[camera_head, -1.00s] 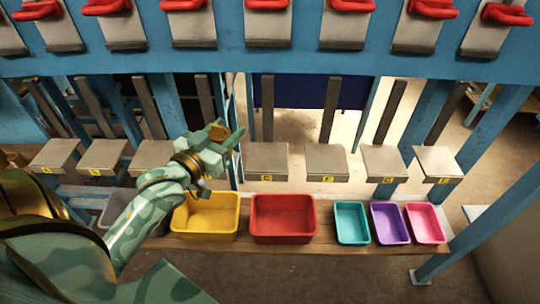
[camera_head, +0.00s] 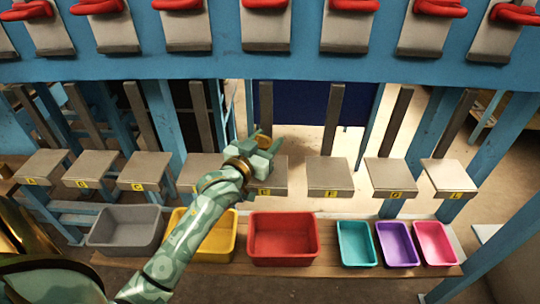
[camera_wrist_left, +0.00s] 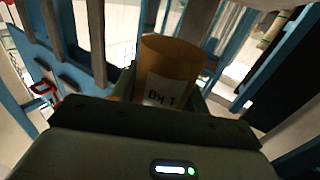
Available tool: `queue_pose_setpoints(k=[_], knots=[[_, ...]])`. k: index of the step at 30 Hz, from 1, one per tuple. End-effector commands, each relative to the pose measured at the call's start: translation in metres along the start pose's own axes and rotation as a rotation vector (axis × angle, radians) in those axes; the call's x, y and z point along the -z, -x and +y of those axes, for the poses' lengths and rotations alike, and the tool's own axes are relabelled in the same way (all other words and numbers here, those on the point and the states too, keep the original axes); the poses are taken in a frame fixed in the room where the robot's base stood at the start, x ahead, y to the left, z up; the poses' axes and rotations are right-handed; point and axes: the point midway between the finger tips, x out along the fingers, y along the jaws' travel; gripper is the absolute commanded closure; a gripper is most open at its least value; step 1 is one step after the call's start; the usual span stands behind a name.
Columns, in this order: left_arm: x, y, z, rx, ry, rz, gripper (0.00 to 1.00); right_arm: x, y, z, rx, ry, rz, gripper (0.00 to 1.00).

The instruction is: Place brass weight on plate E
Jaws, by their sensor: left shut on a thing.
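The brass weight (camera_wrist_left: 170,72) is a yellow-brown cylinder with an upside-down "1 kg" label in the left wrist view. My left gripper (camera_head: 264,140) is shut on it. In the head view only a small brownish bit of the weight shows between the fingers. Plate E (camera_head: 279,178) is a grey plate with a yellow label on its front edge. My left gripper and wrist cover its left and back part in the head view. The gripper appears above the plate's back area; the exact gap cannot be told. My right gripper is not in view.
Plate F (camera_head: 329,173) stands right of plate E, and another plate (camera_head: 198,168) stands left, partly behind my arm. Grey, yellow, red (camera_head: 284,238), teal, purple and pink bins line the shelf in front. Dark upright posts rise behind the plates. Red-handled grey panels hang above.

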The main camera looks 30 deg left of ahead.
Motion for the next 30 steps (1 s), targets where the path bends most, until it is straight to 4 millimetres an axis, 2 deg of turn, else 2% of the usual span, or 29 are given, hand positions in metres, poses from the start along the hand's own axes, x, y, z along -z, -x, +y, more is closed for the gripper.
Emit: queue_pose_setpoints(k=[4,9,20,21,23,24,30], knots=[[-0.008,-0.008,0.004,0.0,0.001,0.006,1.0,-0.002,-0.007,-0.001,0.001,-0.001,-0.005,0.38],[-0.037,-0.008,0.004,-0.001,-0.002,0.003,1.0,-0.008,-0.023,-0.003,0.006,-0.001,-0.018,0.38],[-0.037,-0.007,0.004,-0.001,-0.001,0.007,1.0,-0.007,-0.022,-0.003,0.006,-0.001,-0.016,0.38],[-0.041,-0.007,0.004,-0.001,-0.002,0.0,0.52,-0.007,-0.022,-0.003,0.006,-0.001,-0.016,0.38],[-0.04,-0.007,0.004,-0.001,-0.001,0.0,0.36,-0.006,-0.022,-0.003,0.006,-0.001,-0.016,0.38],[-0.04,-0.007,0.004,-0.001,-0.001,0.0,0.33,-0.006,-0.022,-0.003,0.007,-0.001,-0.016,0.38],[-0.04,-0.007,0.004,-0.001,-0.001,0.001,0.33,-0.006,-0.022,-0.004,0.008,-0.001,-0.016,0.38]])
